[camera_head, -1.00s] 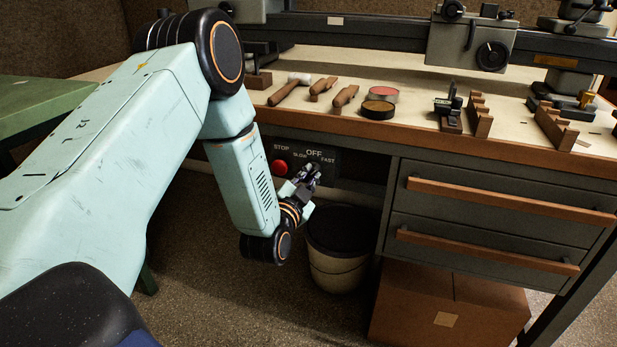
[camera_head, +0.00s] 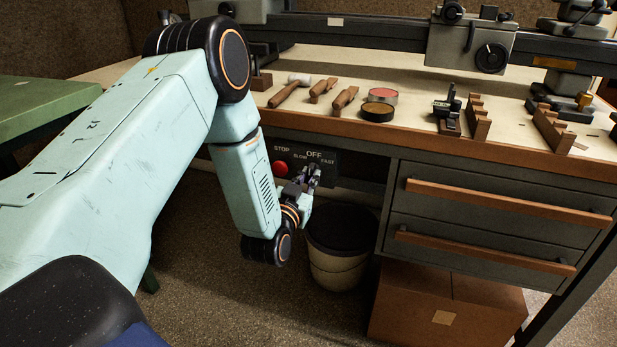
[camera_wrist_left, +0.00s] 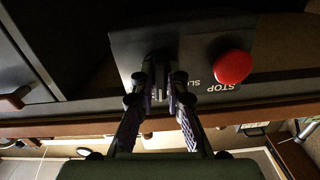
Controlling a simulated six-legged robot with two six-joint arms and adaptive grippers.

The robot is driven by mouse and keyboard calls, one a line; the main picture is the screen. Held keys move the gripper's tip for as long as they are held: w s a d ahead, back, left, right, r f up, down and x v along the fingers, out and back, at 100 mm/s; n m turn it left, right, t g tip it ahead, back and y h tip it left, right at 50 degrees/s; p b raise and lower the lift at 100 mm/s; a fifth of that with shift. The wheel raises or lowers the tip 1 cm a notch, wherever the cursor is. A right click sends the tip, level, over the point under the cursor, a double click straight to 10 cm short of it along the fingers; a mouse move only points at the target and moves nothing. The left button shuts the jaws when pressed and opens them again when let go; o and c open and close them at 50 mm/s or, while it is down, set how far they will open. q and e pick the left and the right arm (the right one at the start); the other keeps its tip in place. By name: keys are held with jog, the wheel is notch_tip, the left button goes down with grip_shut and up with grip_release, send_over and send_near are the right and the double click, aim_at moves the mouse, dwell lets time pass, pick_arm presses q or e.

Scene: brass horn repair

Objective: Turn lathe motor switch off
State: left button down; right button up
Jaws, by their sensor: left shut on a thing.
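The dark switch panel (camera_head: 332,158) is on the front of the bench under the top, lettered STOP, SLOW, OFF and FAST. A red stop button (camera_head: 280,168) is at its left; it also shows in the left wrist view (camera_wrist_left: 232,67). My left gripper (camera_head: 313,172) is at the panel below the OFF mark. In the left wrist view my left gripper (camera_wrist_left: 160,90) has its two fingers on either side of the dark switch knob (camera_wrist_left: 159,66), shut on it. The fingers hide much of the knob, and I cannot read its setting. My right gripper is not in view.
The bench top (camera_head: 420,122) overhangs just above the panel and holds mallets, tins and wooden racks. A bin (camera_head: 337,265) stands below the gripper. Drawers (camera_head: 490,205) are to the right, with a cardboard box (camera_head: 445,305) under them.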

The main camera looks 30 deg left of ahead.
pick_arm(q)
jog(key=shift+n, duration=0.6)
jog(key=c, duration=1.4)
grip_release()
jog(key=shift+o, duration=0.2)
jog(key=v, duration=1.2)
jog(key=shift+d, duration=0.1)
